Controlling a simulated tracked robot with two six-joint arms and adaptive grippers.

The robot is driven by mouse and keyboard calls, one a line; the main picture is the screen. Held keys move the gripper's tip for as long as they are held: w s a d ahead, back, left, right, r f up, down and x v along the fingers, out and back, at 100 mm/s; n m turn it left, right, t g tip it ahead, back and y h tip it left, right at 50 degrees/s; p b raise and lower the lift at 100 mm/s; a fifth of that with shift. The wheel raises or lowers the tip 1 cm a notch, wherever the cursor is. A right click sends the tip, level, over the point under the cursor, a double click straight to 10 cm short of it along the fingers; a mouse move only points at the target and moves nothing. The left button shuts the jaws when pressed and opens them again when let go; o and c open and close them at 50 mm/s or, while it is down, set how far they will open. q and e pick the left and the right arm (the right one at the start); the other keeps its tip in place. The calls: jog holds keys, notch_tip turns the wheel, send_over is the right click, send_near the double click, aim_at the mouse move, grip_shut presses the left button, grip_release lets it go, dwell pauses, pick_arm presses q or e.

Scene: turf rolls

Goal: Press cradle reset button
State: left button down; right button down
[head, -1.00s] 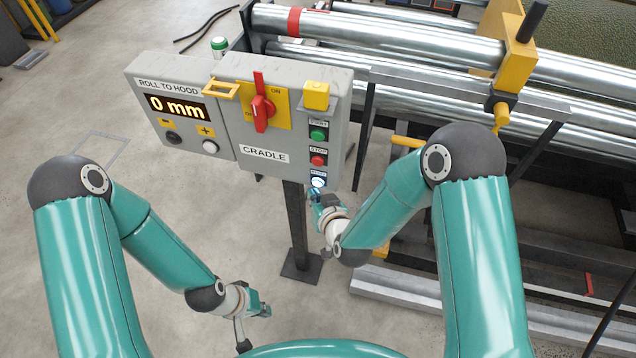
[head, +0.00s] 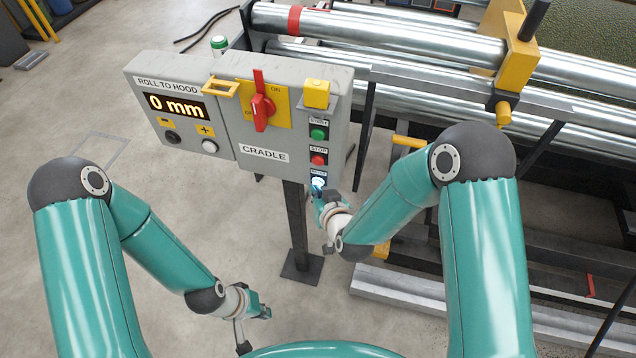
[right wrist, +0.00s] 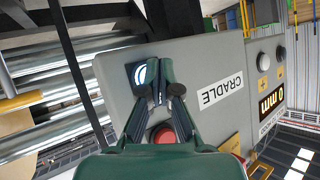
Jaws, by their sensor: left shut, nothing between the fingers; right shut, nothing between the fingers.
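The grey cradle control box (head: 232,128) stands on a post. Its reset button (head: 318,183) is at the bottom of the right-hand button column and glows white-blue. In the right wrist view, the button (right wrist: 141,73) shows as a lit ring on a dark plate, partly covered by my fingers. My right gripper (head: 319,193) is shut and empty, its tips at the button (right wrist: 158,68); I cannot tell whether they touch it. My left gripper (head: 265,312) is shut and empty, low and away from the box.
Above reset are the red stop button (head: 319,160) and green start button (head: 319,134). A red rotary switch (head: 262,108) is on the box, left of them. The display (head: 175,107) reads 0 mm. Steel rollers (head: 400,40) fill the back right.

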jog(key=shift+w+d, duration=0.1)
jog(key=shift+w, duration=0.3)
dwell(0.4)
jog(key=shift+s, duration=0.1)
jog(key=shift+s+a+b, duration=0.25)
jog(key=shift+s+b, duration=0.35)
jog(key=shift+s, duration=0.15)
jog(key=s, duration=0.1)
jog(key=s+a+b, duration=0.1)
jog(key=s, duration=0.2)
jog(key=shift+s+a+b, duration=0.3)
jog(key=shift+s+b, duration=0.05)
jog(key=shift+b, duration=0.05)
jog(key=shift+d, duration=0.15)
dwell(0.6)
